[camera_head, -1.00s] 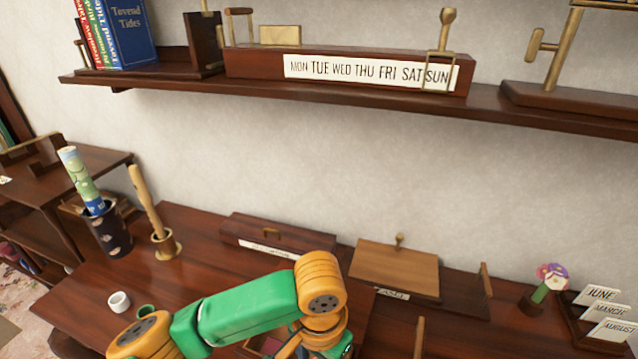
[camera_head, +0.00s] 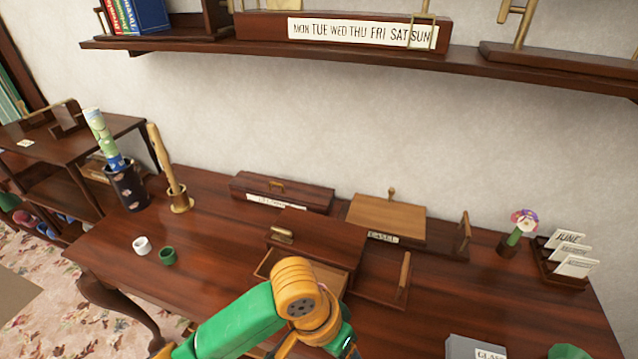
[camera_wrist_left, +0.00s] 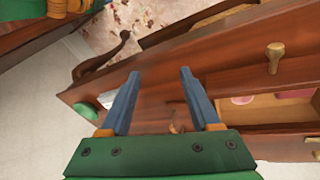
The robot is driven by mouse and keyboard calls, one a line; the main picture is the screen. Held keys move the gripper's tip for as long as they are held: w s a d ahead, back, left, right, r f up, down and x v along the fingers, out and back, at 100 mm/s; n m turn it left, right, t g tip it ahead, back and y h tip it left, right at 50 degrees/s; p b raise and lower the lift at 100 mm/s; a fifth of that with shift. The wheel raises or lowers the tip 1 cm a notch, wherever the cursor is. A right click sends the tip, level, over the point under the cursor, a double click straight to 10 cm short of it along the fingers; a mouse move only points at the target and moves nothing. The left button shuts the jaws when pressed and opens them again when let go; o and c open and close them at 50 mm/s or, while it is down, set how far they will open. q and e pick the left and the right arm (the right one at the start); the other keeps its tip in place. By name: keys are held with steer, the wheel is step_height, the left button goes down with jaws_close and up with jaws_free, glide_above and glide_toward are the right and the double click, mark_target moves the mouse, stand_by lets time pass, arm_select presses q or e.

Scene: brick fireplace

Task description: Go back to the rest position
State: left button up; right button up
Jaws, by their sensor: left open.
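My left arm enters the head view from the bottom and bends at an orange joint in front of the desk. Its gripper is mostly hidden there behind the arm. In the left wrist view my left gripper (camera_wrist_left: 160,75) is open, its two blue fingers apart with nothing held between them. The dark wooden desk (camera_head: 215,230) lies beyond the arm. My right gripper is not in view.
A small wooden box (camera_head: 318,238) with an open drawer (camera_head: 325,272) stands behind my arm. A grey labelled box (camera_head: 470,348) is at the lower right. A shelf (camera_head: 270,52) crosses above. The desk's left middle is clear.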

arm_select(q)
steer(key=s+a+f+n+t+y, duration=0.1)
steer(key=s+a+f+n, duration=0.15)
steer(key=a, duration=0.45)
steer(key=s+a+f+n+t+y, duration=0.1)
steer(key=s+a+f+t, duration=0.2)
steer(key=a, duration=0.4)
steer(key=s+a+f+n+y, duration=0.2)
steer(key=s+a+f, duration=0.15)
steer(key=a, duration=0.35)
step_height(320, 180, down, 19)
steer(key=s+g, duration=0.2)
steer(key=s+a+f, duration=0.1)
steer(key=s+f, duration=0.7)
steer(key=s, duration=0.3)
steer(key=shift+a+f+g, duration=0.25)
steer(key=shift+a+g, duration=0.05)
steer(key=shift+g, duration=0.1)
